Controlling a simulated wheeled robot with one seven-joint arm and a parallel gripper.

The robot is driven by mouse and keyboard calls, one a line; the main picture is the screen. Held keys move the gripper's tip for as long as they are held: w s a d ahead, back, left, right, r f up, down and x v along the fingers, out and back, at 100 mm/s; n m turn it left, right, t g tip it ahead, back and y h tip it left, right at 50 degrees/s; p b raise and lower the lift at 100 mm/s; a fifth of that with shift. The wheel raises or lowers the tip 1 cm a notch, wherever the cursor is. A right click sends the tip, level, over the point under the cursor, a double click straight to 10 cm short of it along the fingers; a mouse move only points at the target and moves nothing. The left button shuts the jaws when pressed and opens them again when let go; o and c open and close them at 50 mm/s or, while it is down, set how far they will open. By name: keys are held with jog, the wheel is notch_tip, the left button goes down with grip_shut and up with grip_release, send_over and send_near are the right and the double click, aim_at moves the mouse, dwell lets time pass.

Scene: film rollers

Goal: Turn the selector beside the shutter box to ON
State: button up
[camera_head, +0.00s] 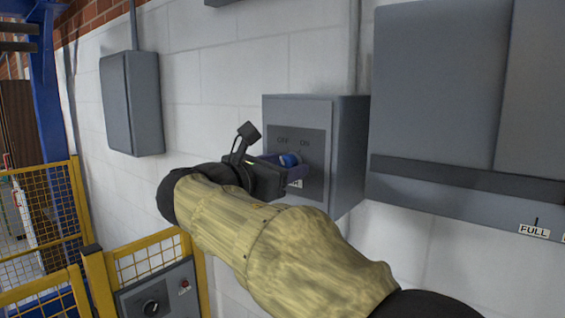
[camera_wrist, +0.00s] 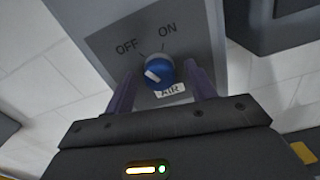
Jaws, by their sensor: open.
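A blue selector knob (camera_wrist: 160,70) sits on a grey box marked OFF at upper left and ON at upper right, with an AIR label (camera_wrist: 171,91) below it. A white mark shows on the knob's left, lower face in the wrist view; its exact setting is hard to tell. My gripper (camera_wrist: 160,76) is open, with one purple finger on each side of the knob; I cannot tell whether they touch it. In the head view the grey box (camera_head: 345,150) is on the wall, and my gripper (camera_head: 284,162) partly hides the knob and label.
A large grey cabinet (camera_head: 440,90) with a FULL label (camera_head: 534,231) is at right. A smaller grey box (camera_head: 130,104) hangs at left. Yellow mesh fencing (camera_head: 75,190) and a panel with a black knob (camera_head: 151,307) stand at lower left.

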jog(key=c, duration=1)
jog(key=shift+o, duration=0.2)
jog(key=shift+f+m+b, duration=0.1)
jog(key=shift+m+b, duration=0.3)
jog(key=shift+b, duration=0.15)
jog(key=shift+m+b, duration=4.8)
jog(key=shift+m, duration=0.7)
